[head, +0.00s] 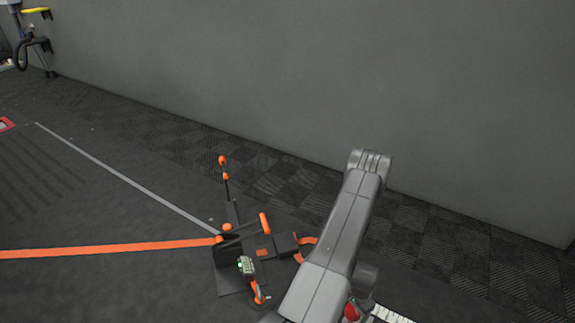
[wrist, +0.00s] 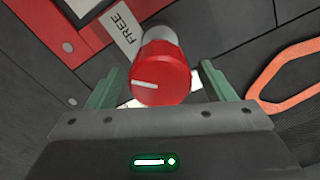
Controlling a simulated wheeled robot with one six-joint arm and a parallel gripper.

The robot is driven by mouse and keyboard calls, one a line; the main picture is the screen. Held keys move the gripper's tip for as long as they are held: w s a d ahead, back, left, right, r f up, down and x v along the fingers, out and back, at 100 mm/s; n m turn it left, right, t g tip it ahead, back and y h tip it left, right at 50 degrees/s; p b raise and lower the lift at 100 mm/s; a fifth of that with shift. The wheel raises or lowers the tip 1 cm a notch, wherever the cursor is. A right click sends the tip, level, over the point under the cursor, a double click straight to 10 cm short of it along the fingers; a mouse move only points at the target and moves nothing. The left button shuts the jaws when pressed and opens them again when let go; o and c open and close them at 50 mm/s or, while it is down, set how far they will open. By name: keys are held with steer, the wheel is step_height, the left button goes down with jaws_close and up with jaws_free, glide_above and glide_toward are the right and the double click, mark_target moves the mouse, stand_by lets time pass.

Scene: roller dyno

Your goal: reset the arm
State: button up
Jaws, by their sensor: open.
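My gripper (wrist: 157,88) is open in the wrist view, with its two green fingers apart. A red round knob (wrist: 160,80) with a white line on its face shows between the fingers. Gaps show on both sides of it; I cannot tell how far it lies from the fingertips in depth. My grey arm (head: 340,230) is bent, with its upper joint raised in front of the wall in the head view. A red rounded part (head: 352,311) shows beside the arm at the bottom edge. My gripper cannot be made out in the head view.
A white label reading FREE (wrist: 127,33) lies by the knob, near a red panel (wrist: 60,40). An orange loop (wrist: 285,78) is at right. In the head view, a black-and-orange strap device (head: 233,252) lies left of my arm, with an orange strap (head: 110,248). A grey wall (head: 300,80) stands behind.

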steer(key=n+p, duration=0.2)
steer(key=n, duration=0.2)
steer(key=shift+r+n, duration=0.1)
steer(key=shift+n, duration=0.3)
steer(key=shift+n+p, duration=0.4)
steer(key=shift+n, duration=0.6)
